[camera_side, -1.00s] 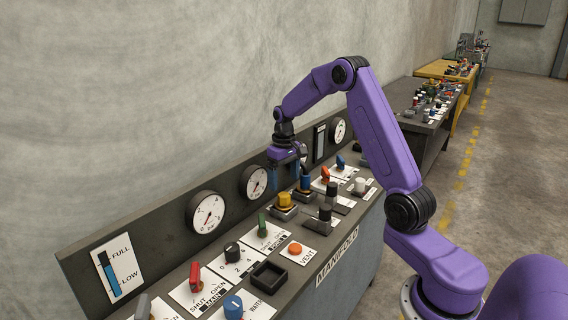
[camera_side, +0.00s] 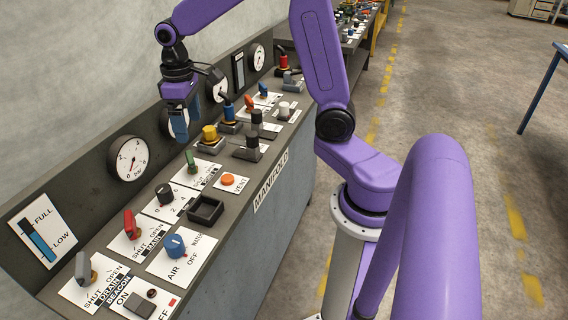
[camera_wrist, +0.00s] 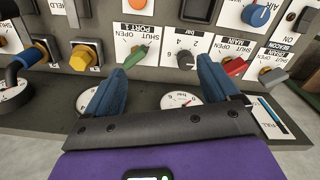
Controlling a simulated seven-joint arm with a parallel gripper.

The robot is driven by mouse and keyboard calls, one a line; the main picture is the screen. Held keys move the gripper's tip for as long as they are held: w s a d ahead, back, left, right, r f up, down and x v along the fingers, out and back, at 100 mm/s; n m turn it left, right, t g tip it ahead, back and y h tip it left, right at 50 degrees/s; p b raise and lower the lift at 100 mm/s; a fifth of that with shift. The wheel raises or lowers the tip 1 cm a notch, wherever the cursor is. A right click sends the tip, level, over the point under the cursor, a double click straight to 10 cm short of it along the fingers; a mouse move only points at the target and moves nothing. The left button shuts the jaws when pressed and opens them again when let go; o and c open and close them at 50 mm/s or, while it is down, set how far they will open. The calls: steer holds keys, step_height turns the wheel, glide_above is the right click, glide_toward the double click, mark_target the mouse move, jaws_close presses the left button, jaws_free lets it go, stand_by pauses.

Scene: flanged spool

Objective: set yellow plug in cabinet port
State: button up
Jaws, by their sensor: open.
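The yellow plug (camera_side: 210,133) stands upright in a square grey base on the console; it also shows in the wrist view (camera_wrist: 84,57), left of my gripper. My gripper (camera_side: 178,124) has blue fingers, is open and empty, and hangs above the rear of the console, apart from the plug. In the wrist view its fingers (camera_wrist: 162,68) are spread, with a green lever and a black knob beyond them. An empty black square receptacle (camera_side: 205,208) sits at the console front; I cannot tell whether it is the cabinet port.
A blue plug (camera_side: 228,112) with a cable stands beside the yellow one. Dark plugs (camera_side: 248,145), a green lever (camera_side: 191,160), a black dial (camera_side: 164,194), a red lever (camera_side: 131,224) and an orange button (camera_side: 228,180) crowd the panel. The gauge backboard (camera_side: 128,158) rises behind.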

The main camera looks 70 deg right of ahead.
steer(key=s+a+n, duration=0.4)
steer(key=s+a, duration=0.3)
steer(key=s, duration=0.5)
steer(key=s+f+n, duration=0.1)
steer(key=s+n, duration=0.4)
steer(key=s, duration=1)
steer(key=shift+d+f, duration=0.15)
steer(key=shift+d, duration=0.15)
